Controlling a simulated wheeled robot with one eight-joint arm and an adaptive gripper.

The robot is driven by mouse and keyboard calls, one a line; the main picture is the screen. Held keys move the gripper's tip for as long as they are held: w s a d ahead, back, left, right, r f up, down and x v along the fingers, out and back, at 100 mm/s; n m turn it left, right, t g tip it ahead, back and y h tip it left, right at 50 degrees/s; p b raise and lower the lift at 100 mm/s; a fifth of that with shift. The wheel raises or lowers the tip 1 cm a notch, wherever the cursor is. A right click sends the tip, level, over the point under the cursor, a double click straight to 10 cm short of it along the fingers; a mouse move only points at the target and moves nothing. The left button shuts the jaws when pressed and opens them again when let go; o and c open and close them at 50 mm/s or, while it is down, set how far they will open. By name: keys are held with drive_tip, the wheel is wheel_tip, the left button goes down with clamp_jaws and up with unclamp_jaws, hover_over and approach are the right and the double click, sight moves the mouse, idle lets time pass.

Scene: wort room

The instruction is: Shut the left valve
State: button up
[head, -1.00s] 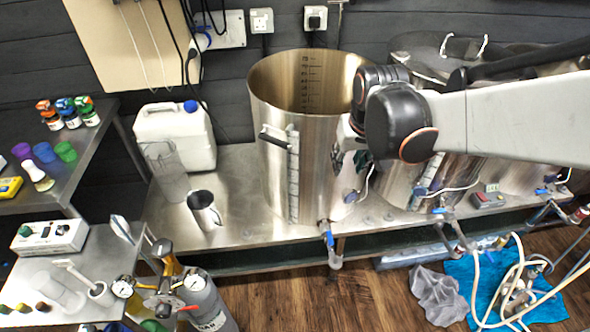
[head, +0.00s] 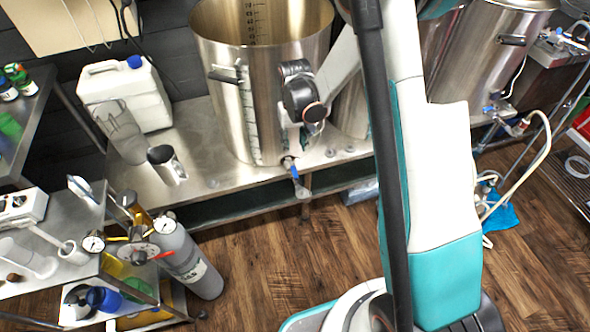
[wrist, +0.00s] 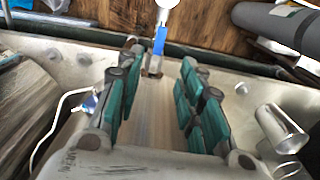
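The left valve (head: 291,168) has a blue lever and sits at the foot of the left steel kettle (head: 222,105), over the bench's front edge. Its lever slants down toward the metal outlet and looks roughly in line with it. In the wrist view the blue lever (wrist: 160,40) shows beyond the fingertips, between them in the picture. My gripper (wrist: 160,65) is open, with green-padded fingers spread and nothing between them. In the head view my gripper (head: 292,138) is in front of the kettle's lower wall, above the valve, partly hidden by my wrist.
A metal cup (head: 167,165) and a white jug (head: 125,95) stand on the bench (head: 215,160) left of the kettle. A grey gas cylinder (head: 188,262) stands at the lower left. Another kettle (head: 480,55) is at right. The wood floor before the valve is clear.

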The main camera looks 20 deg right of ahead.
sight(295, 171)
wheel_tip(295, 171, down, 13)
drive_tip(key=b, duration=0.5)
drive_tip(key=shift+f, duration=0.2)
clamp_jaws()
